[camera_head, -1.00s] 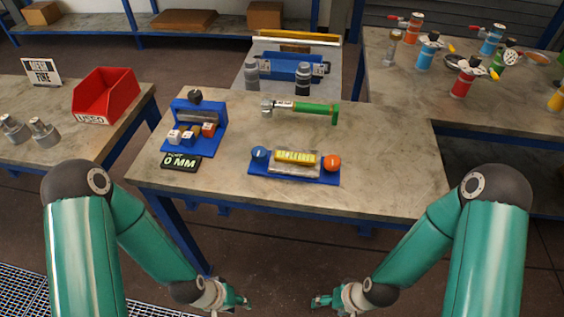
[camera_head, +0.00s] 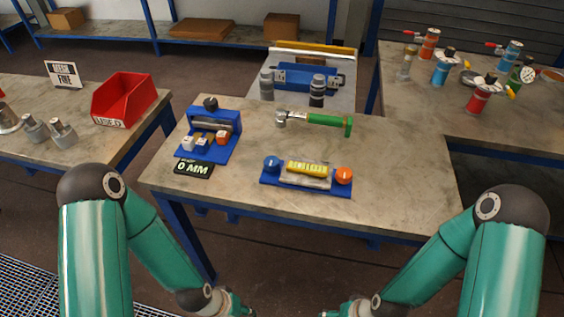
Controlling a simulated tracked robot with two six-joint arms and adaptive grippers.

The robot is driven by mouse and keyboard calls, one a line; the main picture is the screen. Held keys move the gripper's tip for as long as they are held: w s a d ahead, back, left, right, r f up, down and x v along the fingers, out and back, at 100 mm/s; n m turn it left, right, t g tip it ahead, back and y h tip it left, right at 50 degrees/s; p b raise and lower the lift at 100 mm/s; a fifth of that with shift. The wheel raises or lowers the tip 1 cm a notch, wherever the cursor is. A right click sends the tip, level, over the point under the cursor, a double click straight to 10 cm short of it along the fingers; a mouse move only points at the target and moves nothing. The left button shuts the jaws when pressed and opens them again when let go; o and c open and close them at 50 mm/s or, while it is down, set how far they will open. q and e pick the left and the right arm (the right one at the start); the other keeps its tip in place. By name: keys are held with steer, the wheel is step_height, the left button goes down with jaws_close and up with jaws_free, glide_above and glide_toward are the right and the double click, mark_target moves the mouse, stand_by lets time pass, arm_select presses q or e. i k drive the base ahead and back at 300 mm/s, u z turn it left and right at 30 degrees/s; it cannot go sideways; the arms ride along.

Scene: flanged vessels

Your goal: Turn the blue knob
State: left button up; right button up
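The blue knob (camera_head: 271,164) sits at the left end of a blue base (camera_head: 307,188) on the middle table. An orange knob (camera_head: 344,176) sits at the right end of the same base. A yellow block with lettering (camera_head: 306,169) lies between the knobs. My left gripper (camera_head: 236,311) and my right gripper (camera_head: 330,313) are low at the bottom edge, in front of the table and well apart from the knob. Both are mostly cut off by the frame, so their fingers cannot be read.
A blue fixture with small blocks (camera_head: 223,121) and a "0 MM" display (camera_head: 194,169) stand to the left. A green-handled tool (camera_head: 324,119) lies behind the base. A red bin (camera_head: 124,98) is on the left table. The table's front right is clear.

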mark_target(271, 163)
steer(key=u, duration=1.4)
steer(key=i, duration=0.15)
steer(key=z, duration=2.9)
steer(key=k, duration=1.45)
steer(key=u, duration=0.65)
steer(key=i, duration=1)
steer(key=u, duration=0.05)
